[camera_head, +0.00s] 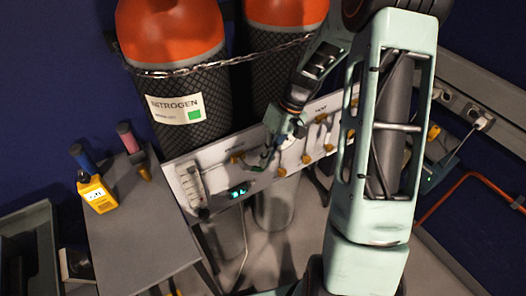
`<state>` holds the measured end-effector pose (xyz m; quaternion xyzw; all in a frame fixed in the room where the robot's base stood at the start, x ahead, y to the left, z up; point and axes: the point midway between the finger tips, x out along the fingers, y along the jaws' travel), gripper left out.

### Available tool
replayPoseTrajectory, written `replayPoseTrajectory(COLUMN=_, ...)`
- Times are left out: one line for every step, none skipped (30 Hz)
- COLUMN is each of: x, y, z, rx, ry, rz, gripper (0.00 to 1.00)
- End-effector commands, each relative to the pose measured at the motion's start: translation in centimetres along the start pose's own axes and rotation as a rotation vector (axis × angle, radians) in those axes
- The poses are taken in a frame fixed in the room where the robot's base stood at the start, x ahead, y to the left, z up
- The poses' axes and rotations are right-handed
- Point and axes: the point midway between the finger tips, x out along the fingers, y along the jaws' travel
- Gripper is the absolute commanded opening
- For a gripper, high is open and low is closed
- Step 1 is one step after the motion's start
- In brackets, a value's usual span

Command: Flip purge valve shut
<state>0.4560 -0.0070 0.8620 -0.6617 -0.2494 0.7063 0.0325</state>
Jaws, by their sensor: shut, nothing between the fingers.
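A pale valve panel (215,163) runs across the middle in front of the gas cylinders. Several small brass valves sit along it: one at the left (237,158), others to the right (306,159). The labels are too small to read with certainty, so I cannot tell which is the purge valve or how its handle is set. My gripper (267,157) is in front of the panel, just right of the left brass valve. Its fingers are shut with nothing between them. Whether they touch the panel or a handle I cannot tell; the gripper hides part of the panel.
Two orange-topped cylinders, one labelled nitrogen (175,108), stand behind, with a chain (220,67) across them. A grey table (135,228) at left holds a yellow meter (96,193) and tools. A flowmeter (190,186) and a lit display (238,190) are on the panel.

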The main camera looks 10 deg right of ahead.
Motion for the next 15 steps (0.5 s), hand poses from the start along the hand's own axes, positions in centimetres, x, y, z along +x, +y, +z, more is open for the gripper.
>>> replayPoseTrajectory(x=0.40, y=0.11, z=0.02, rx=0.000, ry=0.000, rz=0.000, gripper=0.00)
replayPoseTrajectory(x=0.49, y=0.12, z=0.02, rx=0.000, ry=0.000, rz=0.000, gripper=0.00)
replayPoseTrajectory(x=0.60, y=0.14, z=0.02, rx=0.000, ry=0.000, rz=0.000, gripper=0.00)
replayPoseTrajectory(x=0.68, y=0.14, z=0.02, rx=0.000, ry=0.000, rz=0.000, gripper=0.00)
replayPoseTrajectory(x=0.75, y=0.15, z=0.02, rx=0.000, ry=0.000, rz=0.000, gripper=0.00)
replayPoseTrajectory(x=0.83, y=0.15, z=0.02, rx=0.000, ry=0.000, rz=0.000, gripper=0.00)
replayPoseTrajectory(x=0.88, y=0.15, z=0.01, rx=0.000, ry=0.000, rz=0.000, gripper=0.00)
replayPoseTrajectory(x=0.93, y=0.15, z=0.02, rx=0.000, ry=0.000, rz=0.000, gripper=0.00)
replayPoseTrajectory(x=0.98, y=0.15, z=0.01, rx=0.000, ry=0.000, rz=0.001, gripper=0.00)
replayPoseTrajectory(x=1.01, y=0.15, z=0.01, rx=0.000, ry=0.000, rz=0.001, gripper=0.00)
replayPoseTrajectory(x=1.04, y=0.15, z=0.01, rx=0.000, ry=0.000, rz=0.001, gripper=0.00)
replayPoseTrajectory(x=1.06, y=0.15, z=0.01, rx=0.000, ry=0.000, rz=0.001, gripper=0.00)
replayPoseTrajectory(x=1.08, y=0.14, z=0.01, rx=0.000, ry=0.000, rz=0.001, gripper=0.00)
replayPoseTrajectory(x=1.09, y=0.14, z=0.01, rx=0.000, ry=0.000, rz=0.001, gripper=0.00)
replayPoseTrajectory(x=1.10, y=0.14, z=0.02, rx=0.000, ry=0.000, rz=0.001, gripper=0.00)
